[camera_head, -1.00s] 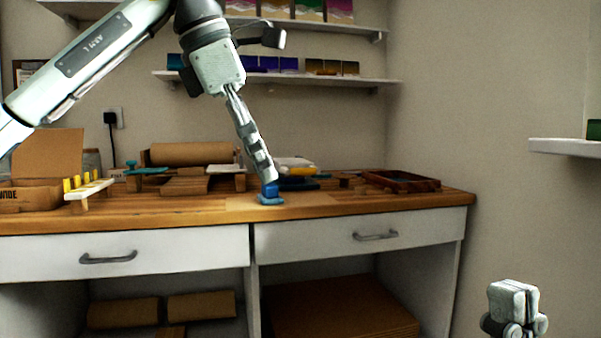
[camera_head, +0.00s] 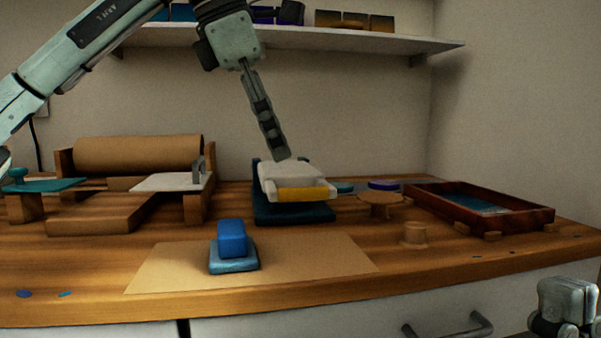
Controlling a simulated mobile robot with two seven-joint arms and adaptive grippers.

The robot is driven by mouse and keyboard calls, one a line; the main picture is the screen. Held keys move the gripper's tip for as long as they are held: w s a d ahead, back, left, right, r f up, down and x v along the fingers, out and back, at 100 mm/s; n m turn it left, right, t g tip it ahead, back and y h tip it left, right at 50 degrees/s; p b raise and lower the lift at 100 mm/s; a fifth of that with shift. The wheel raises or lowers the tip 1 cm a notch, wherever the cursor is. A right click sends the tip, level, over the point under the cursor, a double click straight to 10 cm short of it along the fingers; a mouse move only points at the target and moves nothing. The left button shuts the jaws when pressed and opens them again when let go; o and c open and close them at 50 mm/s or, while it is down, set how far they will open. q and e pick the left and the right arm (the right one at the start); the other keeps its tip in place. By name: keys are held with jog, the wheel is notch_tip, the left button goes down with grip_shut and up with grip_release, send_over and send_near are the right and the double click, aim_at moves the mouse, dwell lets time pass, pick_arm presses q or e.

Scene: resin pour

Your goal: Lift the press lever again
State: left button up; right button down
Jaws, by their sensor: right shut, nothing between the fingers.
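The press (camera_head: 295,212) stands on the worktop, with a dark teal base and a white upper part with a yellow front bar (camera_head: 303,194). A dark gap shows between the upper part and the base; how far the lever is raised is hard to tell. My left gripper (camera_head: 283,157) points down, its tip at or just above the back of the white part. Its fingers are seen edge-on, so contact and opening are unclear. My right gripper (camera_head: 567,302) is shut and empty at the lower right corner, partly cut off by the frame.
A blue block on a lighter blue base (camera_head: 232,246) stands on a tan sheet (camera_head: 320,262) in front of the press. A wooden tray (camera_head: 530,220), a spool (camera_head: 414,234) and a round stand (camera_head: 379,198) are right. A cardboard roll (camera_head: 140,155) is left.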

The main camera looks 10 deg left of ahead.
aim_at(294, 189)
pick_arm(q)
jog(key=b+x, duration=0.2)
jog(key=x, duration=0.4)
jog(key=shift+d+f, duration=0.1)
jog(key=shift+f, duration=0.1)
jog(key=shift+w+d+f, duration=0.25)
jog(key=shift+w+f, duration=0.05)
jog(key=shift+f, duration=0.3)
jog(key=shift+c, duration=0.6)
grip_shut()
